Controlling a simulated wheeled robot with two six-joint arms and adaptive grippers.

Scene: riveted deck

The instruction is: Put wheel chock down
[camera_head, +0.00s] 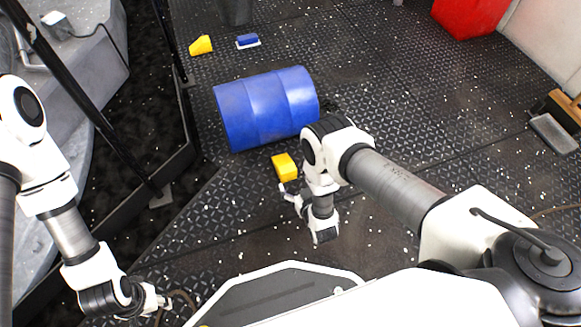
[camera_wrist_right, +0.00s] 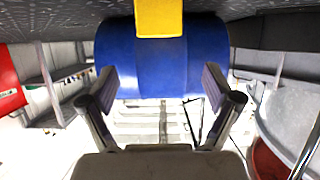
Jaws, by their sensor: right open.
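A yellow wheel chock (camera_head: 285,167) sits on the deck just in front of a blue barrel (camera_head: 266,105) lying on its side. The chock also shows at the top of the right wrist view (camera_wrist_right: 159,18), in front of the barrel (camera_wrist_right: 160,60). My right gripper (camera_head: 288,192) is close to the chock on its near side. In the wrist view its two fingers (camera_wrist_right: 160,90) are spread apart with nothing between them. A second yellow chock (camera_head: 201,45) lies beyond the barrel. My left gripper (camera_head: 163,301) is low at the left; its jaws are too small to read.
A small blue object on a white base (camera_head: 248,41) lies beyond the barrel. A red container (camera_head: 472,14) stands at the back right. A dark rail frame (camera_head: 168,175) runs along the left. The deck (camera_head: 440,120) right of the barrel is largely clear.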

